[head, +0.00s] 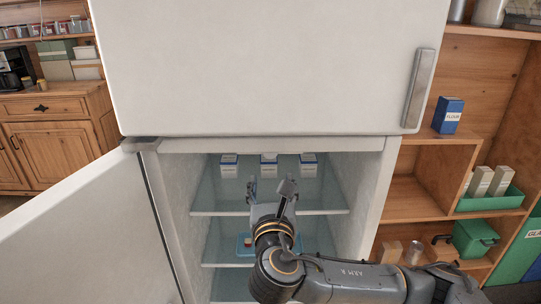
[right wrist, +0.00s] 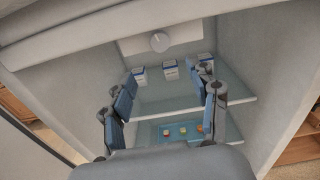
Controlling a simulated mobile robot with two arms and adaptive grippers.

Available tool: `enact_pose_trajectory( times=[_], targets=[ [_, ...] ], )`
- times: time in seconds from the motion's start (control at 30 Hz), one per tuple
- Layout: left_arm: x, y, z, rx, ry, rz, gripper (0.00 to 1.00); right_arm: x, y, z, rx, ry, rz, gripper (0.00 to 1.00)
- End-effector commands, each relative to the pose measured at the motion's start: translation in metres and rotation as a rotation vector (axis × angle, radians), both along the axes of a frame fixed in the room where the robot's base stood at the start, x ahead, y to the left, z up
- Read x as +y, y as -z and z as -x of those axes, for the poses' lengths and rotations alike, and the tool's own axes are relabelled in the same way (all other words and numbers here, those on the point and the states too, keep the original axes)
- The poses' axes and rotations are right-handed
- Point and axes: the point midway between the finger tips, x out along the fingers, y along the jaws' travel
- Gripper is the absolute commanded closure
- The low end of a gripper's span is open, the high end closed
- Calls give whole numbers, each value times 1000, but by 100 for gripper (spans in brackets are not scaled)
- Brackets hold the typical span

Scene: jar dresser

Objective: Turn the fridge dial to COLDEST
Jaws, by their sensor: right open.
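The fridge (head: 265,70) stands with its lower door (head: 85,235) swung open to the left. The round dial (right wrist: 160,42) shows in the right wrist view on a pale panel at the top back of the lower compartment. Its setting is too small to read, and the head view does not show it. My right gripper (head: 272,188) is inside the opening, its fingers spread and empty; it also shows in the right wrist view (right wrist: 165,104). It is in front of the dial and apart from it. My left gripper is not in view.
Several white-and-blue cartons (head: 268,165) stand on the upper glass shelf (head: 325,205), below the dial. A blue tray (right wrist: 158,137) with small items is on the shelf below. Wooden shelving (head: 410,195) stands to the fridge's right.

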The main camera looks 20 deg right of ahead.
Motion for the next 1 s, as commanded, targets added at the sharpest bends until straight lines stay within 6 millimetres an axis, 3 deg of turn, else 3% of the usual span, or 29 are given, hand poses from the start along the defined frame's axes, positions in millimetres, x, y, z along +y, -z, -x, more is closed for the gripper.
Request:
enact_pose_trajectory(
  times=[0.5, 0.7, 1.0],
  targets=[
    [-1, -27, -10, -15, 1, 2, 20, -30, -2, -99, 2, 4, -4, 40],
    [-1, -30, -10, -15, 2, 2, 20, -34, 0, -118, 3, 0, -5, 40],
    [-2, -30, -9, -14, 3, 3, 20, -36, 1, -123, 2, 0, -6, 40]
  ],
)
